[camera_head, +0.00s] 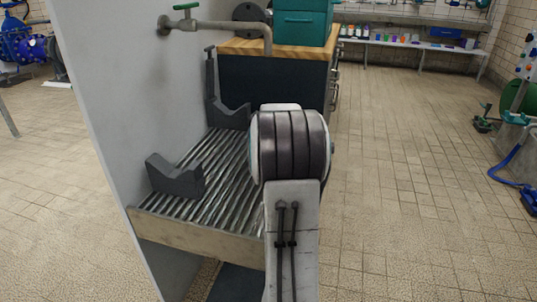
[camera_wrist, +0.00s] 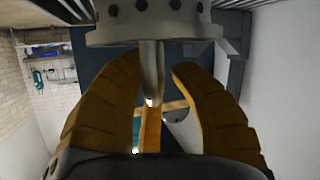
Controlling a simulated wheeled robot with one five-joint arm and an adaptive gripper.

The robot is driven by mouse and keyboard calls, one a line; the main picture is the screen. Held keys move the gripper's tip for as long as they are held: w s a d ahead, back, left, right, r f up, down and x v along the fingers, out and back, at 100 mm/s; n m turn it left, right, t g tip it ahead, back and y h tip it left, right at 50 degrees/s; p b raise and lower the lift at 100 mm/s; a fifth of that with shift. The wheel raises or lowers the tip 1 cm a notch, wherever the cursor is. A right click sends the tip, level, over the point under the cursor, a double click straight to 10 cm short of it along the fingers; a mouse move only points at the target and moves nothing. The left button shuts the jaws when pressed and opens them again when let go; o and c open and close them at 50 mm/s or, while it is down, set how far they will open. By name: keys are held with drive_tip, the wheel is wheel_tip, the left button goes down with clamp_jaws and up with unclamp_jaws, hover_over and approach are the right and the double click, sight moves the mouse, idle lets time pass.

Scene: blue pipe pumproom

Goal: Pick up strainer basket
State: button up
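In the wrist view, a grey round metal flange with dark bolt heads (camera_wrist: 150,22) fills the top, and a short grey stem (camera_wrist: 151,65) sticks out from it. This looks like the strainer basket, though only this end shows. In the head view my arm hides the gripper and the flanged part.
A slatted rack (camera_head: 215,190) bears two dark grey notched supports, one in front (camera_head: 175,178) and one behind (camera_head: 228,113). A tap pipe (camera_head: 225,27) juts from the white panel (camera_head: 105,80) at left. A wood-topped cabinet (camera_head: 285,82) stands behind.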

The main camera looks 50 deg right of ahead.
clamp_jaws()
drive_tip(key=shift+r, duration=0.2)
idle(0.6)
